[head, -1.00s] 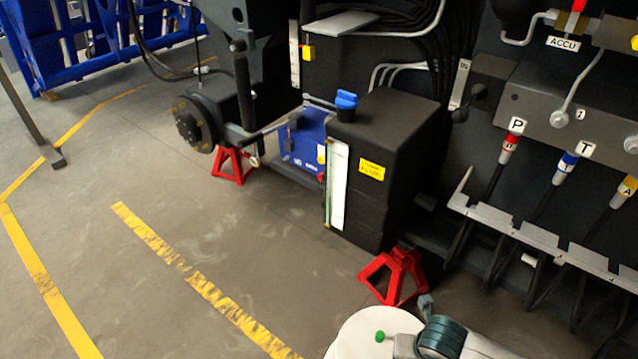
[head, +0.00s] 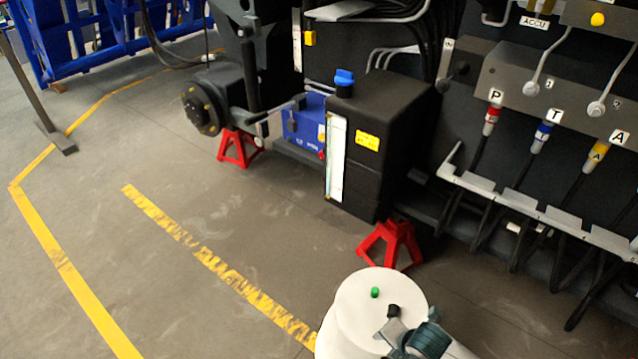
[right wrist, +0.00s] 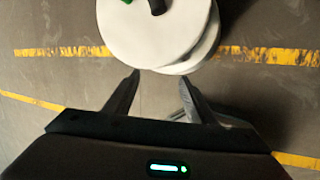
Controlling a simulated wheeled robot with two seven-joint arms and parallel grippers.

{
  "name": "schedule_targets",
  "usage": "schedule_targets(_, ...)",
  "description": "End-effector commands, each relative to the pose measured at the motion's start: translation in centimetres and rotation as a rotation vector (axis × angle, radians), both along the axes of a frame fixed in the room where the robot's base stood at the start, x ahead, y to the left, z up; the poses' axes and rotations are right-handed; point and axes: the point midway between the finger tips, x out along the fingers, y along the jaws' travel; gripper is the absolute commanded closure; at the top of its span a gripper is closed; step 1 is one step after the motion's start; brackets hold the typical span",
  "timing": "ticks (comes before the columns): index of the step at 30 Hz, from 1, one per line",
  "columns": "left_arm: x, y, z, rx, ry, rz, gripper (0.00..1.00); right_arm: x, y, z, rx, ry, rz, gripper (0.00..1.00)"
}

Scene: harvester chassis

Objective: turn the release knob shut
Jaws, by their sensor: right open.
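A blue box-shaped unit (head: 303,128) sits low on the chassis, left of a black tank. A small red knob (head: 321,155) shows at its lower front right corner; it is too small to tell how far it is turned. A grey lever bar (head: 278,108) runs beside the box's top. My right gripper (right wrist: 160,80) is open and empty in the right wrist view, above the floor and well apart from the blue unit. In the head view only part of my right arm shows at the bottom edge. My left gripper is not in view.
The black tank (head: 385,130) has a blue cap (head: 344,78). Red stands (head: 392,243) (head: 238,147) stand under the chassis. A hose rack (head: 530,215) juts out at right. The floor left of the tank is clear, with a yellow line (head: 215,262).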

Motion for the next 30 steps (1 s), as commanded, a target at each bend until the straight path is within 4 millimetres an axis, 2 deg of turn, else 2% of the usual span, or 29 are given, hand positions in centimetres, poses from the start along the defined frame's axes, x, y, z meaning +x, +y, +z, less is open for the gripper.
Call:
schedule_targets(8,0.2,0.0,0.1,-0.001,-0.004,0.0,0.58,0.4,1.1,-4.3,0.206,0.001,-0.355,0.5)
schedule_targets(14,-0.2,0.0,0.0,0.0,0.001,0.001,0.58,-0.9,1.4,-9.7,0.44,0.025,-0.776,0.5)
schedule_targets(17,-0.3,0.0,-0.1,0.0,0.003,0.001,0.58,-2.9,1.2,-12.9,0.572,0.046,-1.022,0.5)
schedule_targets(20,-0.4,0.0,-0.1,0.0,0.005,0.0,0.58,-5.7,0.9,-16.1,0.695,0.072,-1.259,0.5)
schedule_targets(24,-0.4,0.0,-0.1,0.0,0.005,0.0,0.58,-10.5,0.7,-19.8,0.841,0.11,-1.551,0.5)
schedule_targets(27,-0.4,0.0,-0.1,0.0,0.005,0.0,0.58,-13.5,0.7,-21.5,0.92,0.131,-1.706,0.5)
schedule_targets(30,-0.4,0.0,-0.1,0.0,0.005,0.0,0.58,-15.6,0.8,-22.5,0.97,0.145,-1.806,0.5)
